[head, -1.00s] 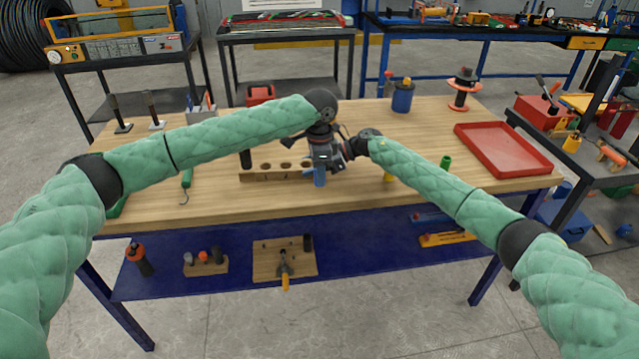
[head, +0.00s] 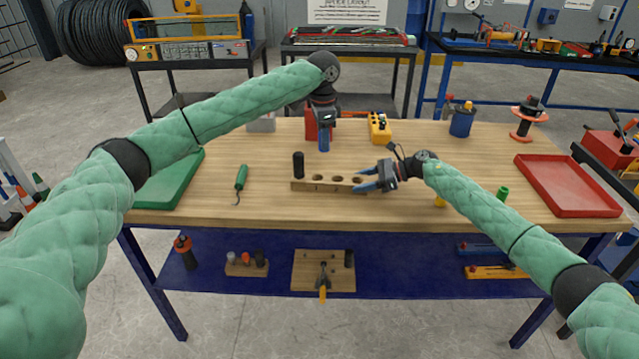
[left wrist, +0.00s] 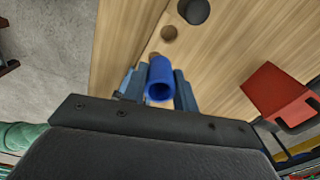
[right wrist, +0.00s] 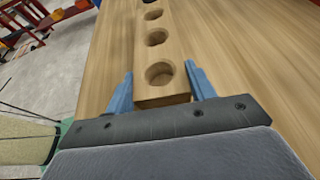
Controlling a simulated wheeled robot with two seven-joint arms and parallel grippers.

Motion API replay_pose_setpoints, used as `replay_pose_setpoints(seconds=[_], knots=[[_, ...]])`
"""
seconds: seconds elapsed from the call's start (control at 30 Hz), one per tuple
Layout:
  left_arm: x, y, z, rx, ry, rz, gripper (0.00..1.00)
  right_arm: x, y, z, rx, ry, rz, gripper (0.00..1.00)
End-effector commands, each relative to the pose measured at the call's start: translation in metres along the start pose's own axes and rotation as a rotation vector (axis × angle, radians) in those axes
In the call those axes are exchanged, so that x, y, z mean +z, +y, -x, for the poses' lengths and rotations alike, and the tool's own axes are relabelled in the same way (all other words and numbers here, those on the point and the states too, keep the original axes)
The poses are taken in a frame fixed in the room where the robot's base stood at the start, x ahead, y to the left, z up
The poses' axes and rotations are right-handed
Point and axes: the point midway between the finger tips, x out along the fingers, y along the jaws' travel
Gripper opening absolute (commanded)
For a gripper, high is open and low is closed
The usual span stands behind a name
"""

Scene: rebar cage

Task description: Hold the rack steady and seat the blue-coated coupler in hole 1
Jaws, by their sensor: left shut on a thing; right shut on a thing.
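The wooden rack (head: 330,186) lies near the middle of the table, with a row of round holes and a black cylinder (head: 298,165) upright at its left end. My left gripper (head: 323,132) is shut on the blue coupler (head: 323,144) and holds it upright, apart from the rack and above the table. In the left wrist view the coupler (left wrist: 160,78) shows its open end between the fingers, partly covering the rack. My right gripper (head: 372,180) is shut on the rack's right end. In the right wrist view its fingers flank the rack (right wrist: 157,95) beside an empty end hole.
A red box (head: 318,124) and a yellow device (head: 379,127) stand behind the rack. A red tray (head: 566,185) sits at right. A green cylinder (head: 503,193) stands nearer the right arm.

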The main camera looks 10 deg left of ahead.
Motion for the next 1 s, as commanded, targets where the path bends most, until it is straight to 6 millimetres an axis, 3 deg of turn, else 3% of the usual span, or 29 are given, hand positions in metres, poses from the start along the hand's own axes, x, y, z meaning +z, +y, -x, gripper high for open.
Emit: replay_pose_setpoints(seconds=[0.1, 0.33, 0.63, 1.0], knots=[[0.013, -0.018, 0.002, 0.009, -0.011, -0.023, 0.00, 0.000, 0.000, 0.000, -0.001, 0.000, 0.000, 0.22], [0.016, -0.018, -0.004, 0.014, -0.023, -0.090, 0.00, -0.001, 0.000, 0.001, -0.001, 0.001, 0.000, 0.22], [0.018, -0.017, -0.050, 0.014, -0.024, -0.091, 0.00, 0.000, 0.000, 0.000, -0.001, 0.000, 0.000, 0.22], [0.018, -0.017, -0.087, 0.014, -0.024, -0.090, 0.00, 0.000, 0.000, 0.000, 0.000, 0.000, 0.000, 0.22]])
